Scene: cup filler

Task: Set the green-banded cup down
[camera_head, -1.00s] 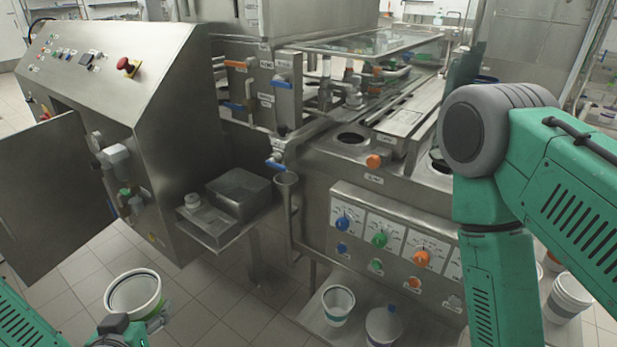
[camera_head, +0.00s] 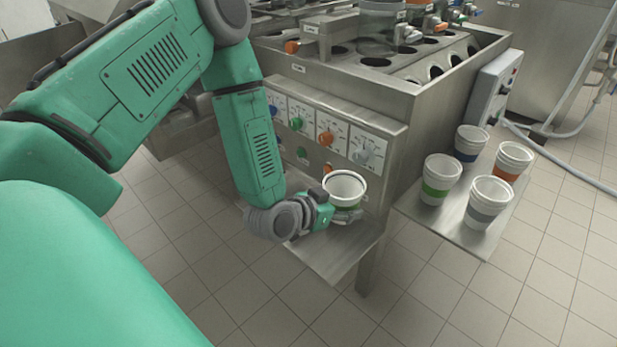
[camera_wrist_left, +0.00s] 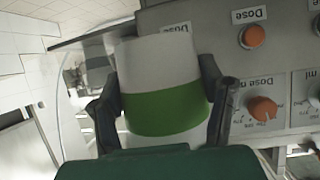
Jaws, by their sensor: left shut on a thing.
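The white cup with a green band (camera_head: 345,185) is in the head view, upright with its open mouth facing up, in front of the filler's dial panel. My left gripper (camera_head: 338,214) is shut on it from the left and front. In the left wrist view the cup (camera_wrist_left: 165,85) fills the middle, with a finger on each side of its green band. The cup is over the low metal shelf (camera_head: 333,262) below the dials; I cannot tell whether its base touches it. My right gripper is not in view.
A side shelf (camera_head: 452,232) at right bears stacked cups with green (camera_head: 438,182), blue (camera_head: 470,145), orange (camera_head: 510,163) and grey (camera_head: 488,203) bands. The dial panel (camera_head: 335,135) stands close behind the held cup. Tiled floor lies in front.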

